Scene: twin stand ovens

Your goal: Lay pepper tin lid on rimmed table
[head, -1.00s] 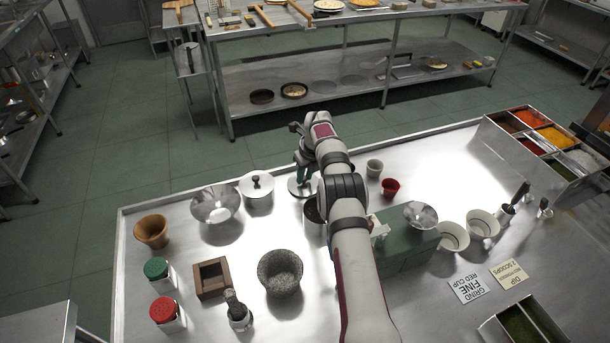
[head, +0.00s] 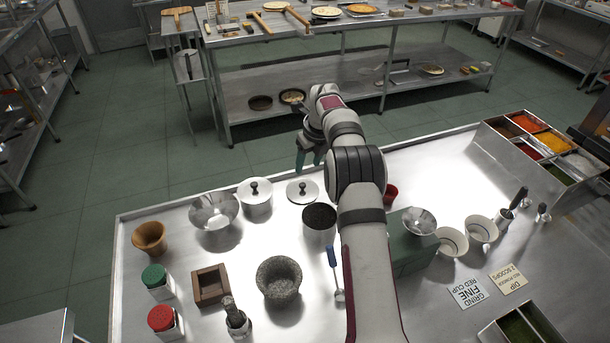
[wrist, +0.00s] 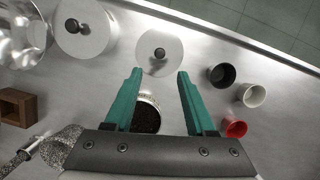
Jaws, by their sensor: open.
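The pepper tin lid (head: 302,191), a pale metal disc with a dark knob, lies knob up on the rimmed table (head: 440,165) near its far edge. It also shows whole in the wrist view (wrist: 165,66), apart from the tin. The open pepper tin (head: 319,232), full of dark grains, stands just nearer than the lid. In the wrist view the tin (wrist: 147,118) shows between the fingers, partly hidden below. My gripper (head: 308,165) is open and empty, raised above the lid; its green fingers show in the wrist view (wrist: 156,74).
A lidded tin (head: 256,200) stands close left of the lid, with a metal bowl (head: 214,210) beyond. Black (wrist: 221,75), white (wrist: 254,95) and red (wrist: 235,127) cups stand to the right. A stone mortar (head: 279,283) and blue-handled tool (head: 332,258) are nearer.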

